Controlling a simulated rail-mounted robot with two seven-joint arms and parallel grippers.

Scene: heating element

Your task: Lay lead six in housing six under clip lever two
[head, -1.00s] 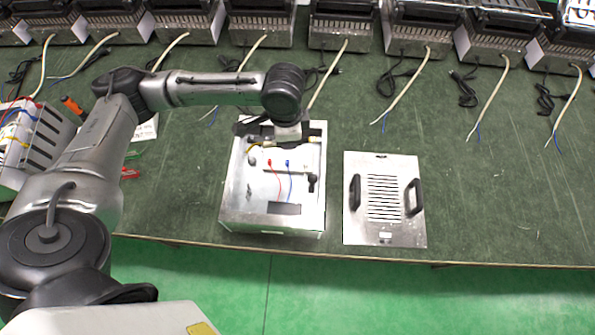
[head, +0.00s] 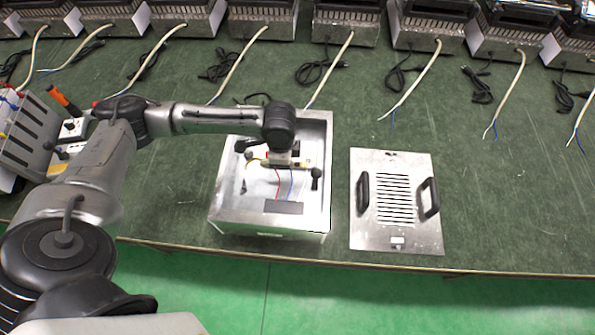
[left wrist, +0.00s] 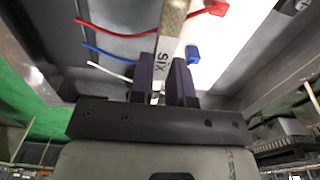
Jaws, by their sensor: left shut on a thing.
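The open metal housing (head: 322,200) stands on the bench in the middle of the head view. My left gripper (head: 283,163) is inside its outline, over the far half. In the left wrist view my left gripper (left wrist: 165,82) is shut on the pale lead (left wrist: 172,25), which carries the label SIX between the fingers. A black lever (head: 316,178) shows at the right inside the housing, and another dark lever (head: 241,146) at the left. Which is clip lever two cannot be told. A red wire (head: 277,182) and a blue wire (head: 291,184) cross the housing floor. My right gripper is out of view.
The cover plate (head: 393,235) with two black handles lies right of the housing. Several heater units (head: 345,34) with pale cables line the back. A slotted metal box (head: 28,135) stands at the left. The bench right of the cover is clear.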

